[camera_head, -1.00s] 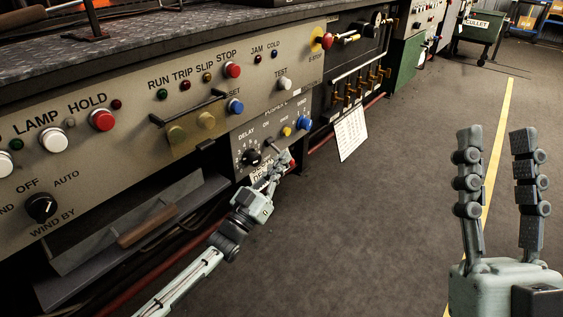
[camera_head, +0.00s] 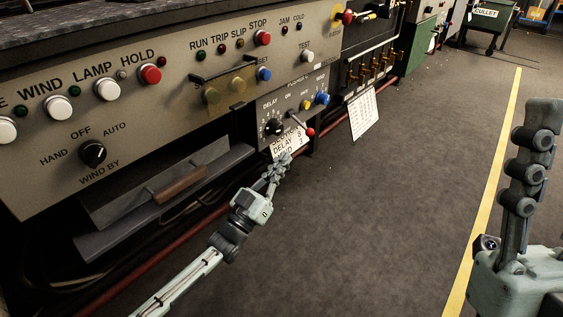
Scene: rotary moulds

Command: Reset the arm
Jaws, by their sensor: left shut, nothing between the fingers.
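My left gripper (camera_head: 279,170) is in the middle of the view, shut and empty. Its fingertips are in front of a white label card (camera_head: 289,141) under the small panel. They are below and left of a lever's red knob (camera_head: 310,132), with a gap between. A blue button (camera_head: 264,74) sits on the upper panel beside a label partly hidden by a bar and a yellowish translucent cover (camera_head: 225,92). My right gripper (camera_head: 543,165) is at the right edge. One upright finger shows; the other is out of frame, so its opening cannot be judged.
The beige control panel (camera_head: 190,125) carries several buttons and a black selector knob (camera_head: 93,153). A tray with a wooden handle (camera_head: 180,184) juts out below. A hanging paper sheet (camera_head: 364,112) is further right. The grey floor (camera_head: 390,210) is clear.

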